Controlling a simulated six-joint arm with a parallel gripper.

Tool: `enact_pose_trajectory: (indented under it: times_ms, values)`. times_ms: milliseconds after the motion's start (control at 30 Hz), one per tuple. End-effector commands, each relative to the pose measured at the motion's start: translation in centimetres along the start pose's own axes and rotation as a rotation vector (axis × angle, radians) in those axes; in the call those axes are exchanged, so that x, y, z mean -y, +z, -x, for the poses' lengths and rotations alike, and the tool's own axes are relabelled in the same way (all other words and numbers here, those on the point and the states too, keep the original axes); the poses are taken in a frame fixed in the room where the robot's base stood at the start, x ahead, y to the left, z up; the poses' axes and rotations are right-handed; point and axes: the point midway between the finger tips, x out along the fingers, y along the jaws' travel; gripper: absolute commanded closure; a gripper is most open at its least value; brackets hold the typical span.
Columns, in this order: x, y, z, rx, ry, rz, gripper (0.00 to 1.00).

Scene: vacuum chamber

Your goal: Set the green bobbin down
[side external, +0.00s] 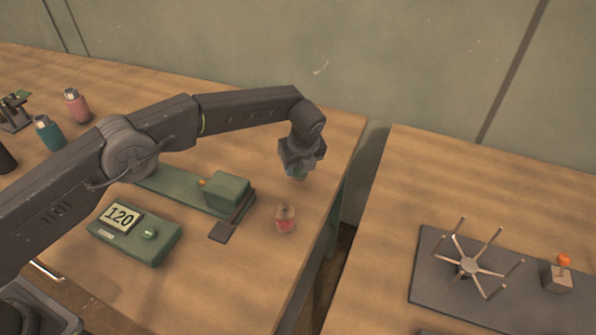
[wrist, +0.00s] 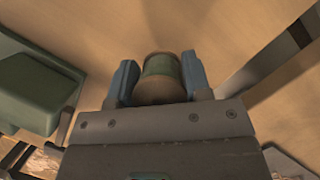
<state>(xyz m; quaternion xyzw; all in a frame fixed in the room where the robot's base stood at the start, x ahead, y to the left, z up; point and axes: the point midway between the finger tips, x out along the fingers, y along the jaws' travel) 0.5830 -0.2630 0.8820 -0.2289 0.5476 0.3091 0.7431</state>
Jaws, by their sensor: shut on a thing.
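The green bobbin (wrist: 160,68) is a spool with a green middle and tan ends, gripped between two blue-grey fingertips in the wrist view. My gripper (wrist: 160,80) is shut on it. In the side external view my gripper (side external: 300,173) points down above the wooden table near its right edge. A bit of the bobbin's green (side external: 300,174) shows between the fingers there. The bobbin appears held above the table top, clear of the surface.
A green device with a block (side external: 228,188) lies left of my gripper. A small red-filled jar (side external: 285,218) stands nearer the camera. A green box reading 120 (side external: 122,217) is at front left. A gap separates the second table (side external: 390,230), which bears a spoked stand (side external: 469,265).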

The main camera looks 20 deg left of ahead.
Motion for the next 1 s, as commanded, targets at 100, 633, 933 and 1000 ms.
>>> enact_pose_trajectory:
  times_ms: [100, 633, 933, 1000]
  values:
    - [-0.1, -0.6, -1.8, -0.002, 0.002, -0.001, 0.78]
    - [-0.1, -0.9, -2.8, -0.001, -0.001, -0.001, 0.50]
    - [-0.1, -0.9, -2.8, -0.001, -0.001, -0.001, 0.30]
    - [-0.1, -0.9, -2.8, -0.001, -0.001, -0.001, 0.30]
